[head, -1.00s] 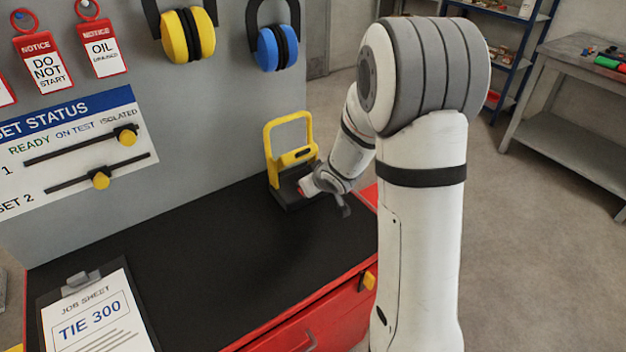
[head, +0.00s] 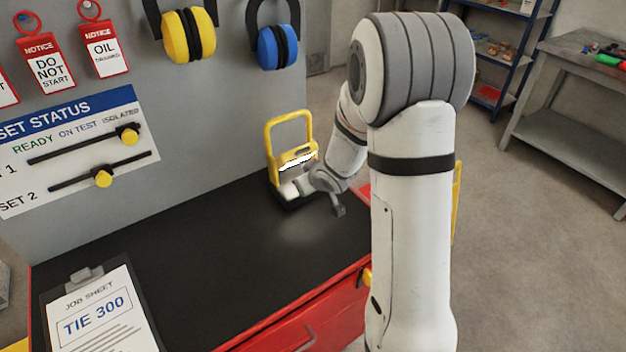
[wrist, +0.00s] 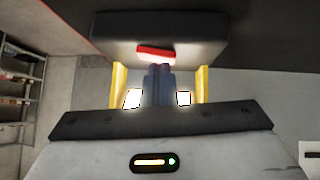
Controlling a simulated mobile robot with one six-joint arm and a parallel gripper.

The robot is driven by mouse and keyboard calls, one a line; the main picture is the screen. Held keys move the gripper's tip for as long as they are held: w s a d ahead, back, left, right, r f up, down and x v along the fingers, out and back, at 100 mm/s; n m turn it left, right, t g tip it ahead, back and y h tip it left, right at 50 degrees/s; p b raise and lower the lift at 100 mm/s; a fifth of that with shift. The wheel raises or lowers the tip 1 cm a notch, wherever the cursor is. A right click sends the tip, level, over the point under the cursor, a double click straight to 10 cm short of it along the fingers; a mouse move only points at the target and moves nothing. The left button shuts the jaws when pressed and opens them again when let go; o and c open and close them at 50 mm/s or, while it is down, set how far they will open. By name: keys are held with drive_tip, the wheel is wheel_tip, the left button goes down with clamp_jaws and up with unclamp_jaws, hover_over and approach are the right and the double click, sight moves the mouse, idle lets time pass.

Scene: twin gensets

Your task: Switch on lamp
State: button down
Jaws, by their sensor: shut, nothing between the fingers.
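The lamp (head: 291,130) stands upright at the back of the bench. It has a yellow frame, a dark base and a white panel that glows. In the wrist view its dark base (wrist: 205,32) is at the top with a red switch (wrist: 155,52) on it, and bright panel parts show on both sides of the fingers. My gripper (wrist: 158,70) is shut and empty, with its tips just by the red switch; I cannot tell if they touch it. In the head view my wrist is right in front of the lamp, and the fingertips are hard to make out.
The black bench top (head: 200,250) is clear between the lamp and a clipboard (head: 95,310) at the front left. A status board (head: 75,150), tags and ear defenders (head: 278,47) are on the grey panel behind. A grey workbench (head: 580,90) stands far right.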

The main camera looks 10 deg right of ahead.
idle(0.3)
drive_tip(key=r+p, duration=0.4)
drive_tip(key=p, duration=0.1)
drive_tip(key=shift+w+d+r, duration=0.1)
drive_tip(key=shift+d+r, duration=0.1)
drive_tip(key=shift+r, duration=0.1)
drive_tip(key=d+p+v, duration=0.2)
drive_tip(key=v, duration=0.7)
drive_tip(key=shift+r, duration=0.1)
drive_tip(key=s+d+r+m+g+h, duration=0.1)
drive_tip(key=s+d+r+m+h, duration=0.25)
drive_tip(key=s+r, duration=0.45)
drive_tip(key=s+a+r+g, duration=0.1)
drive_tip(key=s+a+g, duration=0.1)
drive_tip(key=s, duration=0.6)
drive_tip(key=s+a+r+m+g+y, duration=0.1)
drive_tip(key=s+a, duration=0.3)
drive_tip(key=s, duration=0.4)
drive_tip(key=shift+a+r+g+b, duration=0.25)
drive_tip(key=shift+r+g+b, duration=0.1)
drive_tip(key=shift+r+g, duration=0.25)
